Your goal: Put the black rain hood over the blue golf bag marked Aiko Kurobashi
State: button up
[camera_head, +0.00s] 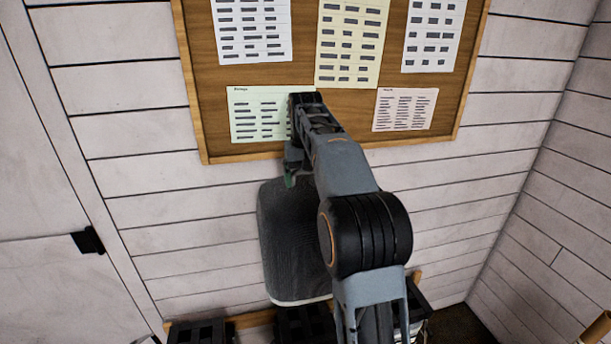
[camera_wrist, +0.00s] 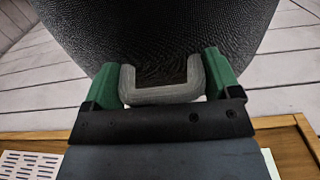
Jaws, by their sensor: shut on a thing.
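The black rain hood (camera_head: 282,240) hangs below my gripper (camera_head: 291,178) in front of the wall, with a pale rim along its bottom edge. In the wrist view, the hood (camera_wrist: 160,25) has a dark textured surface and a grey U-shaped handle (camera_wrist: 160,95). The green fingers of my gripper (camera_wrist: 161,78) are shut on this handle, one at each side. My arm covers the hood's right part in the head view. No blue golf bag and no name marking shows in either view.
A cork notice board (camera_head: 217,155) with several printed sheets hangs on the white plank wall (camera_head: 180,220), behind my arm. Dark slatted objects (camera_head: 200,333) stand low along the wall at the bottom edge, partly cut off. A side wall (camera_head: 570,200) closes the right.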

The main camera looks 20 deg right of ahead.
notch_tip(320, 180, down, 25)
jog(key=b, duration=1.6)
jog(key=shift+f, duration=0.15)
dwell(1.0)
notch_tip(320, 180, down, 10)
jog(key=b, duration=0.6)
dwell(0.8)
jog(key=shift+f+b, duration=0.3)
jog(key=shift+f, duration=0.05)
dwell(0.8)
jog(key=o, duration=1.2)
jog(key=shift+r, duration=0.15)
jog(key=shift+c, duration=0.4)
